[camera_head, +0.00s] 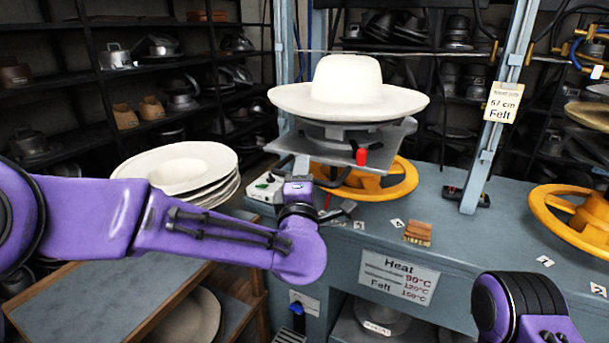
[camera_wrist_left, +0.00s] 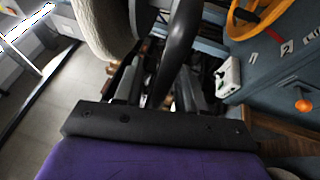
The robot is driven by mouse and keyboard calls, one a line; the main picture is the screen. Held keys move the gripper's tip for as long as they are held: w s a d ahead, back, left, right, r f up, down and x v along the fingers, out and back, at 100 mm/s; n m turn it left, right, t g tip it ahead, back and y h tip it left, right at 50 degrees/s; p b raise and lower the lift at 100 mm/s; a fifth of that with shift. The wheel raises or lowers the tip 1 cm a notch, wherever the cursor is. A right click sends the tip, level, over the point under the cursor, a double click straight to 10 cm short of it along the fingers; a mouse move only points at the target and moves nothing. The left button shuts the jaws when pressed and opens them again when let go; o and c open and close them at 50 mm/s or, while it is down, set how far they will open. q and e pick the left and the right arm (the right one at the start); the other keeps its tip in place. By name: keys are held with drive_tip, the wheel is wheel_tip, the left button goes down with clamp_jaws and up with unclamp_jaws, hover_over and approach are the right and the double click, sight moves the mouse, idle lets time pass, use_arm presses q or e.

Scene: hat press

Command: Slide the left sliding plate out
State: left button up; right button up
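The left sliding plate (camera_head: 346,176) is a grey metal plate beneath a wide white felt hat (camera_head: 347,90). A red knob (camera_head: 361,157) stands at its front edge. The plate sits above a yellow handwheel (camera_head: 398,182), inside the press frame. My left gripper (camera_head: 325,208) is just below and in front of the plate, partly hidden by its own wrist. In the left wrist view its dark fingers (camera_wrist_left: 160,92) look spread apart, with a dark bar crossing above them. I cannot tell whether they touch the plate. My right arm shows at lower right; its gripper is out of view.
A small control box (camera_head: 265,188) sits at the bench's left corner, close to my left wrist. Several stacked white hat brims (camera_head: 185,170) lie on the left. A blue frame post (camera_head: 497,110) rises right of the plate. A second yellow wheel (camera_head: 575,215) is farther right.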

use_arm(q)
drive_tip(key=s+f+b, duration=0.1)
drive_tip(key=s+b, duration=0.1)
drive_tip(key=s, duration=0.8)
drive_tip(key=shift+s+f+b, duration=0.25)
drive_tip(key=shift+f+b, duration=0.15)
